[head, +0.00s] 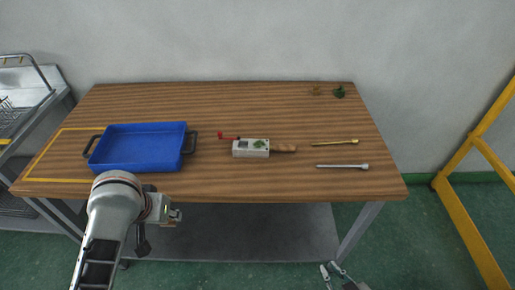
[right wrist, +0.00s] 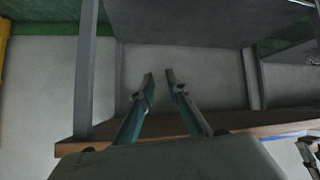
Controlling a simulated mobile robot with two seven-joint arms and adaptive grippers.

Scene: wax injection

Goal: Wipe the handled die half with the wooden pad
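A pale metal block (head: 242,150) with a greenish patch on top lies in the middle of the table; it looks like the die. A red-ended lever (head: 229,137) sticks out at its left. A brown wooden piece (head: 284,148) adjoins its right side; I cannot tell whether this is a handle or the wooden pad. My right gripper (head: 329,272) is low at the table's front, well away from the block. Its fingers (right wrist: 160,75) are apart and empty in the right wrist view. My left gripper (head: 176,214) is in front of the table edge; its fingers are unclear.
A blue tray (head: 140,128) with dark handles stands at the left of the table (head: 230,100). A brass rod (head: 335,142) and a silver rod (head: 342,166) lie at right. Small brown (head: 317,90) and green (head: 338,91) items sit at the back. A yellow frame (head: 455,190) stands at right.

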